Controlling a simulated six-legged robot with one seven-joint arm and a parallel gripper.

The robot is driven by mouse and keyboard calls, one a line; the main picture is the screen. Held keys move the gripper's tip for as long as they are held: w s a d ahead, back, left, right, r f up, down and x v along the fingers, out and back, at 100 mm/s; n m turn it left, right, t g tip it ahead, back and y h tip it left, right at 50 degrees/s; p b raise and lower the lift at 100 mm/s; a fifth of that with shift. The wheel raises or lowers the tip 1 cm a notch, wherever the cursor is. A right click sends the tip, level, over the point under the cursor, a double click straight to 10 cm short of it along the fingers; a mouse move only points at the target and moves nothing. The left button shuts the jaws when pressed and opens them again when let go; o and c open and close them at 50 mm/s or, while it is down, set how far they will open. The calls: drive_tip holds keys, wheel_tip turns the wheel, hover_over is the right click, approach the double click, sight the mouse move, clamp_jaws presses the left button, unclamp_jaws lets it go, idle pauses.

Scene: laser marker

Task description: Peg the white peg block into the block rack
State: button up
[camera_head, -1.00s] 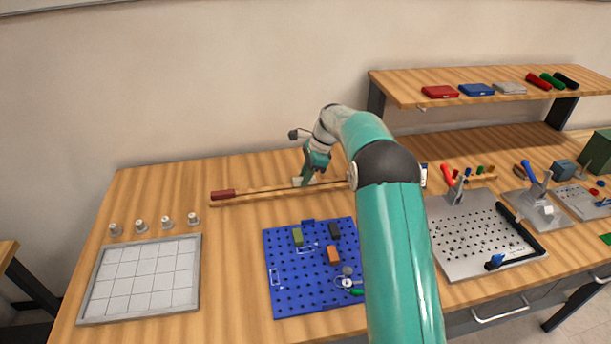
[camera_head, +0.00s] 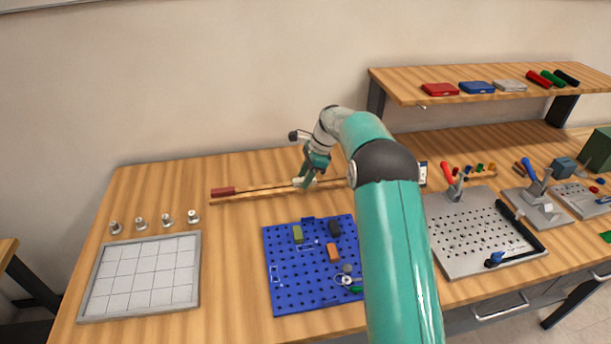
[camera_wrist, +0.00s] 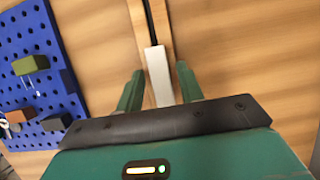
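A white block (camera_wrist: 159,75) lies on a long wooden strip with a dark groove (camera_wrist: 152,22). In the wrist view it sits between the two fingers of my gripper (camera_wrist: 160,82), which are apart with a narrow gap on each side. In the head view my gripper (camera_head: 305,181) is low over the strip (camera_head: 250,194), and the white block (camera_head: 297,182) shows beside the fingers. A red block (camera_head: 222,192) is at the strip's left end. A blue board with holes (camera_head: 290,290) lies in front, holding green, black and orange blocks. I cannot tell which is the block rack.
A white gridded tray (camera_head: 140,278) and several small silver pegs (camera_head: 140,224) are at the left. A grey perforated plate (camera_head: 480,235) with a clamp is at the right. A raised wooden shelf (camera_head: 490,88) stands behind it. Bare table lies between tray and blue board.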

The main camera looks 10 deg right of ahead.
drive_tip(key=shift+o, duration=0.5)
drive_tip(key=v, duration=1.3)
drive_tip(key=shift+r, duration=0.35)
drive_tip(key=shift+d+r, duration=0.1)
